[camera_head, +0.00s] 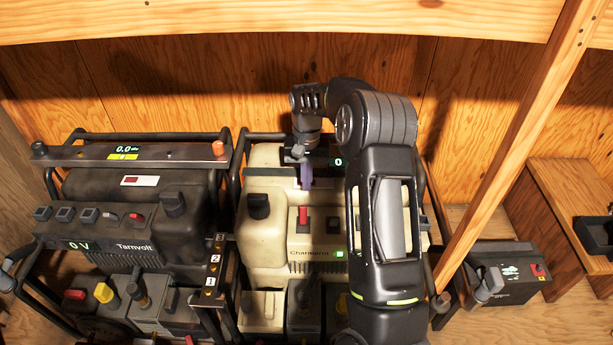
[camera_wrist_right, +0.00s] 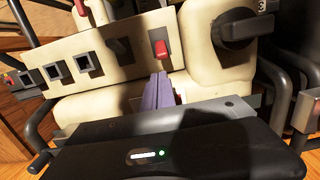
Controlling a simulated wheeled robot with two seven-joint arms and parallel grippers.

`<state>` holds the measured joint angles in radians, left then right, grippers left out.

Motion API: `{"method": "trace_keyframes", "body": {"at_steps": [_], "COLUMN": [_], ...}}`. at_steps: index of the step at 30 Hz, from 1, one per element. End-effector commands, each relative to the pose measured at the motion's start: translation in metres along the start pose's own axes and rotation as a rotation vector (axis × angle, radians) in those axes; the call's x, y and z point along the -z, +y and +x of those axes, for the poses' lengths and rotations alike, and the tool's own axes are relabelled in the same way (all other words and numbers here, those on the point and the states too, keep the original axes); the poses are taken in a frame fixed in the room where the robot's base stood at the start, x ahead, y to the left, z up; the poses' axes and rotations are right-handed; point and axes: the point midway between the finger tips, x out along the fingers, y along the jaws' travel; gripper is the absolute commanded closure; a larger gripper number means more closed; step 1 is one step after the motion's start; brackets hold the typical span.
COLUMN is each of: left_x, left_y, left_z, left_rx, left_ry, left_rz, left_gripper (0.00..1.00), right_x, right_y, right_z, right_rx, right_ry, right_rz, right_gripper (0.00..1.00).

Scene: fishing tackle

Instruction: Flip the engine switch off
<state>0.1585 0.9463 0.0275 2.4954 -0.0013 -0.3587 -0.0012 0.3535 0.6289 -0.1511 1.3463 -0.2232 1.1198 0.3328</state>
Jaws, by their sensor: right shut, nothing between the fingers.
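The cream generator (camera_head: 270,240) stands in the middle of the head view. On its front panel is a red rocker switch (camera_head: 303,215), which I take as the engine switch. It also shows upright in the picture in the right wrist view (camera_wrist_right: 161,48). My right gripper (camera_head: 306,176) reaches over the generator from above, with its purple fingers shut and empty. In the right wrist view the fingertips (camera_wrist_right: 158,84) are just below the red switch in the picture; whether they touch it I cannot tell. My left gripper is not in view.
A black generator (camera_head: 135,247) with its own red switch (camera_head: 136,216) stands on the left. A black box (camera_head: 510,270) is on the right. Tube frames surround the generators, and a slanted wooden post (camera_head: 515,150) stands right of my arm. A green light (camera_head: 340,253) shows on the cream generator.

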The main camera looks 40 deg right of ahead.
Motion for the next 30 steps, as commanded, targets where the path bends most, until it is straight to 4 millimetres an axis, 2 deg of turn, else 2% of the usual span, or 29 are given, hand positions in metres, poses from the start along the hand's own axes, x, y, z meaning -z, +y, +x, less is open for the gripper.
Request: {"method": "trace_keyframes", "body": {"at_steps": [1,6,12,30], "left_x": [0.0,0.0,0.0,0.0], "left_y": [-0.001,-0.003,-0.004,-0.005], "left_z": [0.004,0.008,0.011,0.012], "left_rx": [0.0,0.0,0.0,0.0], "left_ry": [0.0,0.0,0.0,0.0], "left_rz": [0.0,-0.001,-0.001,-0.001], "left_gripper": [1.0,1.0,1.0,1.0], "right_x": [-0.001,-0.001,0.0,-0.001], "right_y": [0.0,0.0,-0.001,0.0], "right_z": [0.012,0.04,0.059,0.06], "right_rx": [-0.001,0.0,0.001,0.0], "right_ry": [-0.003,-0.003,-0.001,0.019], "right_rz": [0.0,0.0,0.0,0.0], "right_gripper": [1.0,1.0,1.0,1.0]}}
